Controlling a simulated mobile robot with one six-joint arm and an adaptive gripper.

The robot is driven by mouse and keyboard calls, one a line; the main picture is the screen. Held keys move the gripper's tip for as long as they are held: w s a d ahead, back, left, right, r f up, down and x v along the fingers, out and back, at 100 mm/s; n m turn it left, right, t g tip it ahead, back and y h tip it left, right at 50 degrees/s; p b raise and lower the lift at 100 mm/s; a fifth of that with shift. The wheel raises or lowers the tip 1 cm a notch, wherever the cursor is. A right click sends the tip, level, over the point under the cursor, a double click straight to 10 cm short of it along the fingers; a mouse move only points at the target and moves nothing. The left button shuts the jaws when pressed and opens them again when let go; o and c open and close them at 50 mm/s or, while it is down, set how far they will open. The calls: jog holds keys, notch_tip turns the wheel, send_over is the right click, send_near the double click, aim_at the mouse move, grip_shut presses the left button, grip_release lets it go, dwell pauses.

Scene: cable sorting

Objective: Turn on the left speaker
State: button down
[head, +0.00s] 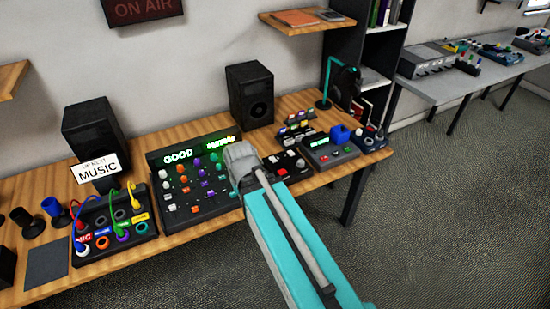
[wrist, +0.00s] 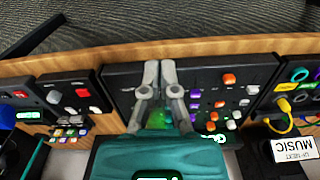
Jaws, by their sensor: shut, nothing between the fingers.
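The left speaker (head: 92,128) is a black box at the back left of the wooden desk. A white card reading "UP NEXT MUSIC" (head: 97,167) stands in front of its lower part. I cannot make out a power switch on it. My gripper (head: 238,152) is over the right side of the mixer panel (head: 205,205), well to the right of the left speaker. In the wrist view my gripper (wrist: 160,72) has its fingers together over the mixer, holding nothing. A second black speaker (head: 250,95) stands behind the mixer.
A patch box (head: 115,225) with coloured cables sits in front of the left speaker. Button panels (head: 328,148) and a headphone stand (head: 325,92) are to the right. The card also shows in the wrist view (wrist: 290,148). A shelf (head: 305,24) hangs above the second speaker.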

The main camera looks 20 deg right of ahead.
jog(key=w+d+t, duration=0.2)
jog(key=w+d, duration=2)
jog(key=w, duration=0.1)
jog(key=shift+w+d+r+t, duration=0.15)
jog(key=shift+w+r+t, duration=0.2)
jog(key=shift+r+t, duration=0.05)
jog(key=shift+f, duration=0.1)
jog(key=b, duration=1)
send_over(274, 160)
jog(key=f, duration=0.9)
jog(key=shift+s+f, duration=0.25)
jog(key=shift+f, duration=0.1)
jog(key=shift+s+f+b, duration=0.2)
jog(key=shift+f+b, duration=1.55)
jog(key=shift+f, duration=0.15)
